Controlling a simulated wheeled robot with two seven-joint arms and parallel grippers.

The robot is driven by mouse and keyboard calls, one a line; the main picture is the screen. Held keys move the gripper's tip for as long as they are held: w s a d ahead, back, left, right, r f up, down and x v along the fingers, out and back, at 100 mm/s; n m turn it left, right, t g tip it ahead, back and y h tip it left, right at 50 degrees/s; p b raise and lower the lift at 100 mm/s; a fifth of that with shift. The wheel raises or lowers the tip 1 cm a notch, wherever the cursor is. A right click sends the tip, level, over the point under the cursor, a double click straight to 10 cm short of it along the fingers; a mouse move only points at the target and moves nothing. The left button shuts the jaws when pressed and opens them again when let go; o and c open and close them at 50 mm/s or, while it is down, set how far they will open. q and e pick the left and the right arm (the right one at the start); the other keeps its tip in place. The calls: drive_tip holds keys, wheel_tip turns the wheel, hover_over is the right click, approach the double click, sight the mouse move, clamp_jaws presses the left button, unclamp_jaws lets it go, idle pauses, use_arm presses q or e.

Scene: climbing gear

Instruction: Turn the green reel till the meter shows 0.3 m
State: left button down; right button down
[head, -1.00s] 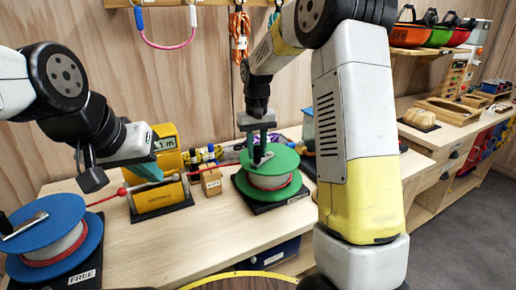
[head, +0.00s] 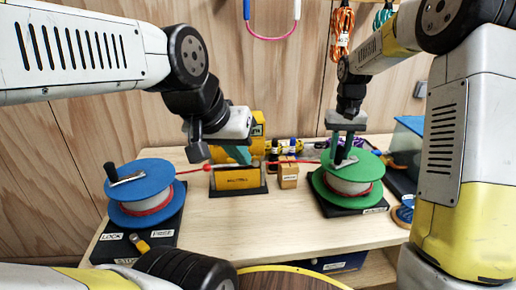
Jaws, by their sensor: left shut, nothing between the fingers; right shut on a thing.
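The green reel (head: 370,168), wound with pale and red cord, stands on a dark base at the right of the bench. My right gripper (head: 343,152) is shut on the reel's crank handle (head: 345,163). The yellow meter (head: 258,129) stands at mid-bench; my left arm hides most of its display, so I cannot read the number. My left gripper (head: 240,157) is shut and empty in front of the meter, above a yellow block (head: 237,180). The blue reel (head: 153,172) stands at the left. A red cord (head: 192,170) runs from it towards the meter and on to the green reel.
A yellow-handled lever (head: 140,243) lies at the blue reel's base, by LOCK and FREE labels. A small cardboard box (head: 288,175) stands between meter and green reel. The front middle of the bench (head: 250,225) is clear. Coiled ropes (head: 342,32) hang on the wall behind.

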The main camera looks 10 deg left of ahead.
idle(0.6)
drive_tip(key=c, duration=1.1)
unclamp_jaws()
